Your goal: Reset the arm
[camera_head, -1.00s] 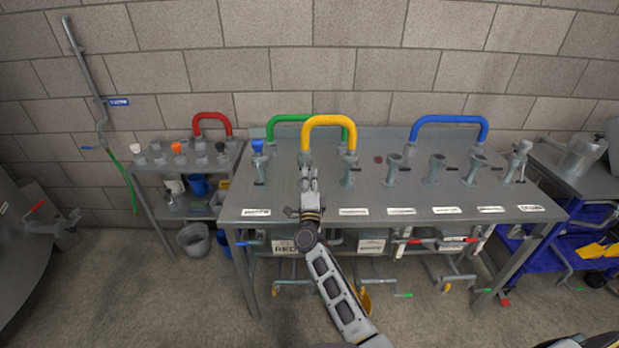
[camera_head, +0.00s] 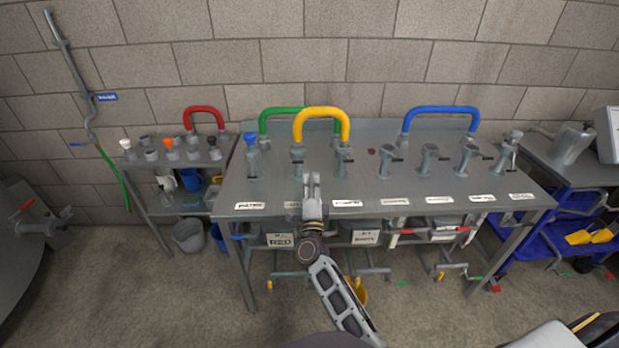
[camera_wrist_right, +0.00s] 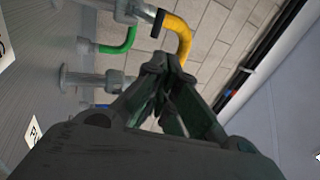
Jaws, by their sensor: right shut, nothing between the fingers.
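My right gripper (camera_head: 311,182) is over the front part of the grey steel table (camera_head: 265,193), with its arm reaching up from the bottom of the head view. Its fingers are shut and empty. In the right wrist view the gripper's fingers (camera_wrist_right: 165,70) come together in front of the yellow bent pipe (camera_wrist_right: 178,35). The yellow pipe (camera_head: 322,112) joins two valve stubs at the back of the table, beyond the gripper. My left gripper is not in view.
A green pipe (camera_head: 275,112) and a blue pipe (camera_head: 440,110) arch over the table, among several upright valve stubs. A small shelf (camera_head: 178,160) with a red pipe (camera_head: 204,110) stands left. A blue cart (camera_head: 520,243) stands right. Floor in front is clear.

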